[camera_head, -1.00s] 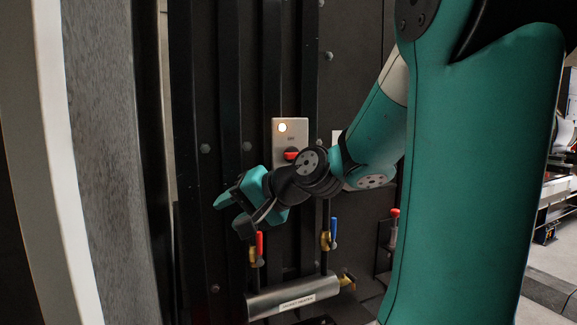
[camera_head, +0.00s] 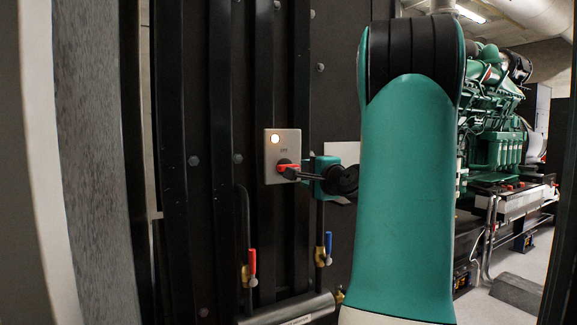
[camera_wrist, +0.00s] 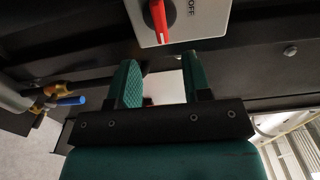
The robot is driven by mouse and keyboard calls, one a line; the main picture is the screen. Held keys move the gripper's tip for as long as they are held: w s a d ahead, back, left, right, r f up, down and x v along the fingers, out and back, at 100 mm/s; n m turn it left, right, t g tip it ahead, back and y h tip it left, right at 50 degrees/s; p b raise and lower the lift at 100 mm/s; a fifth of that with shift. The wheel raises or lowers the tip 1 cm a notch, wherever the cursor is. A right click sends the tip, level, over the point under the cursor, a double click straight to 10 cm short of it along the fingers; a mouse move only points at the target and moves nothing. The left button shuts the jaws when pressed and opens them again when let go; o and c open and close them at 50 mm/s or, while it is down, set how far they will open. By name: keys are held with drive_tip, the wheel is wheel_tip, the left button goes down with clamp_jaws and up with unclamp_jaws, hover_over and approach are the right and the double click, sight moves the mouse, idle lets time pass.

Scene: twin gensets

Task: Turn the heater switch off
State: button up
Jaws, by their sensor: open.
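The heater switch is a light grey box (camera_head: 283,145) on the dark wall, with a lit round lamp (camera_head: 275,138) and a red knob (camera_head: 284,167) below it. In the wrist view the red knob (camera_wrist: 158,18) is at the top, its white-marked handle running roughly up and down. The word OFF (camera_wrist: 187,20) is printed to its right. My gripper (camera_wrist: 158,62) is open, and nothing shows held between its two green-padded fingers. In the head view my gripper (camera_head: 302,173) is just right of the knob; I cannot tell whether it touches.
Below the switch are a red-handled valve (camera_head: 252,262), a blue-handled valve (camera_head: 328,246) and a metal heater cylinder (camera_head: 290,310). Vertical black ribs (camera_head: 215,120) line the wall. A green genset (camera_head: 495,120) stands at the right behind my arm.

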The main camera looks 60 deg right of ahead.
drive_tip(key=p+x, duration=0.2)
drive_tip(key=x, duration=0.8)
drive_tip(key=shift+w, duration=0.1)
drive_tip(key=shift+c, duration=0.4)
drive_tip(key=shift+f, duration=0.1)
clamp_jaws()
